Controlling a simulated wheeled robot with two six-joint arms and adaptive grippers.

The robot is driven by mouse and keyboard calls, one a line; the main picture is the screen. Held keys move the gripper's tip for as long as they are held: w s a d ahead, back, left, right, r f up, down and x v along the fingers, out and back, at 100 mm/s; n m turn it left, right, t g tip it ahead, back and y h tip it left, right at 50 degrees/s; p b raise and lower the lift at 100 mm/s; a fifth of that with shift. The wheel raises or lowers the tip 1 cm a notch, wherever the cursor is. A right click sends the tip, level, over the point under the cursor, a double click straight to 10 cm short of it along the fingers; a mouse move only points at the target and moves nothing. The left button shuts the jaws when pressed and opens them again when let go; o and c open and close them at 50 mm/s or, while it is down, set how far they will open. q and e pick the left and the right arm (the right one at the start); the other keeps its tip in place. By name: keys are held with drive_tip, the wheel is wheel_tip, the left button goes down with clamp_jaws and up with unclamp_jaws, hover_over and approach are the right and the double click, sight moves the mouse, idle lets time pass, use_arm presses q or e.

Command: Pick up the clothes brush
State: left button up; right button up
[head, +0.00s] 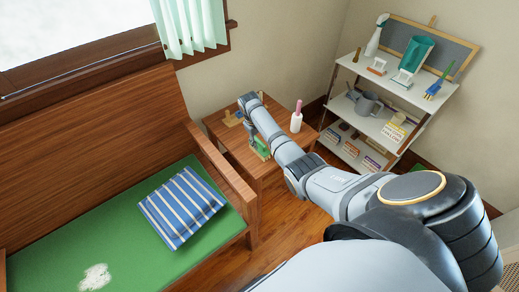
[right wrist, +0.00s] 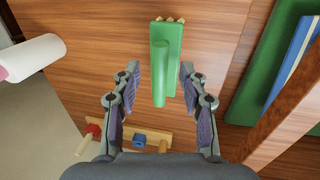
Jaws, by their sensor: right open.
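A green object with a flat block and a rounded green bar, which I take to be the clothes brush (right wrist: 174,60), lies on the wooden side table (right wrist: 90,30). Small pale tips show at its far end. In the head view the green brush (head: 262,148) is partly hidden by my right arm. My right gripper (right wrist: 160,70) is open and empty, with one finger on each side of the brush and visible gaps between. How high the fingertips are above the table I cannot tell. My left gripper is not in view.
A wooden strip with red and blue parts (right wrist: 140,137) lies near the gripper's base. A white bottle with a pink top (head: 296,121) stands on the table. The bench (head: 225,165) with a striped cushion (head: 182,207) is close at left; a filled shelf (head: 400,95) stands at right.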

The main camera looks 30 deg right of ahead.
clamp_jaws()
idle(0.4)
drive_tip(key=shift+r, duration=0.25)
drive_tip(key=r, duration=0.2)
drive_tip(key=r+p, duration=0.1)
drive_tip(key=shift+s+a+r, duration=0.1)
drive_tip(key=shift+a+r, duration=0.15)
drive_tip(key=shift+r, duration=0.05)
drive_tip(key=s+a+r+p, duration=0.3)
drive_tip(key=s+a+r, duration=0.6)
drive_tip(key=a, duration=0.1)
drive_tip(key=shift+p, duration=0.3)
